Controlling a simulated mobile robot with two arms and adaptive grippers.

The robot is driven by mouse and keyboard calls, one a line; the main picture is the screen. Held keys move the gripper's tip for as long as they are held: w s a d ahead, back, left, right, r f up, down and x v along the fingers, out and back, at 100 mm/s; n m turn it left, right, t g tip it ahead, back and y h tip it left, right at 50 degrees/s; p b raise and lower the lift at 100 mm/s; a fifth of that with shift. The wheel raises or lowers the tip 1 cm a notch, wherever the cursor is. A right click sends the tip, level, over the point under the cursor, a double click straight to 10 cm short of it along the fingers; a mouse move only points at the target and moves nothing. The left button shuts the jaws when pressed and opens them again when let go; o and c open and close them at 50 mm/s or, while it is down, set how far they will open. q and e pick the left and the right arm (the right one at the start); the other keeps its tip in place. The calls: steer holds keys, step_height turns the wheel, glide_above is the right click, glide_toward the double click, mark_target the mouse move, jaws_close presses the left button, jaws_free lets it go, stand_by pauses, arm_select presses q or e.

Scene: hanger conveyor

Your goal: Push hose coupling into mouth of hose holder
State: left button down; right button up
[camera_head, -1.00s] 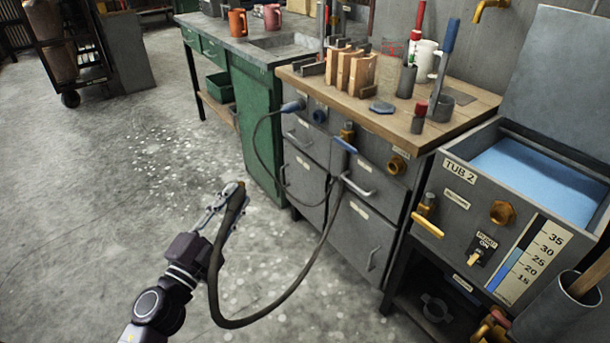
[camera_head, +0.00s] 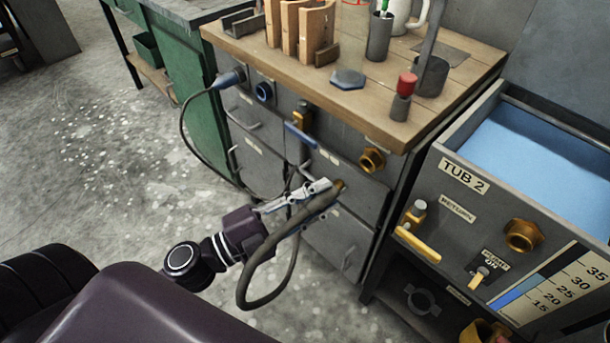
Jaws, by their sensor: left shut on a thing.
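My left gripper (camera_head: 322,190) is shut on the end of a dark grey-brown hose (camera_head: 250,280), in front of the grey drawer cabinet. A small brass-coloured coupling (camera_head: 340,186) shows at the hose end, just past the fingertips. The hose hangs in a loop below the gripper and rises towards the cabinet; its other end is partly hidden. I cannot tell for certain which part is the hose holder. A grey ring-like part with lugs (camera_head: 421,299) is under the tub, apart from the coupling. My right gripper is not in view.
The cabinet has a blue-handled valve (camera_head: 301,134) and a brass fitting (camera_head: 372,160). TUB 2 (camera_head: 450,190) stands at the right with a brass port (camera_head: 522,236) and a yellow-handled valve (camera_head: 416,246). A wooden worktop (camera_head: 300,80) holds blocks and cups. The floor at left is clear.

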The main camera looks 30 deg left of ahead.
mark_target(343, 183)
arm_select(q)
steer(key=shift+w+d+r, duration=0.1)
steer(key=shift+d, duration=0.2)
steer(key=shift+w+d+r, duration=0.1)
steer(key=shift+w+d, duration=0.15)
steer(key=shift+w, duration=0.1)
steer(key=shift+w+d, duration=0.25)
steer(key=shift+w, duration=0.5)
steer(key=shift+w+d, duration=0.25)
steer(key=shift+w, duration=0.45)
steer(key=shift+w+p, duration=0.2)
steer(key=shift+p, duration=0.1)
steer(key=shift+w+d, duration=0.25)
steer(key=shift+w, duration=0.25)
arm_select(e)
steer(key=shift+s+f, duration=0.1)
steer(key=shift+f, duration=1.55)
arm_select(q)
steer(key=shift+w+p, duration=0.1)
steer(key=shift+p, duration=0.2)
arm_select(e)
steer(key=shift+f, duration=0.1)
arm_select(q)
steer(key=shift+w, duration=0.15)
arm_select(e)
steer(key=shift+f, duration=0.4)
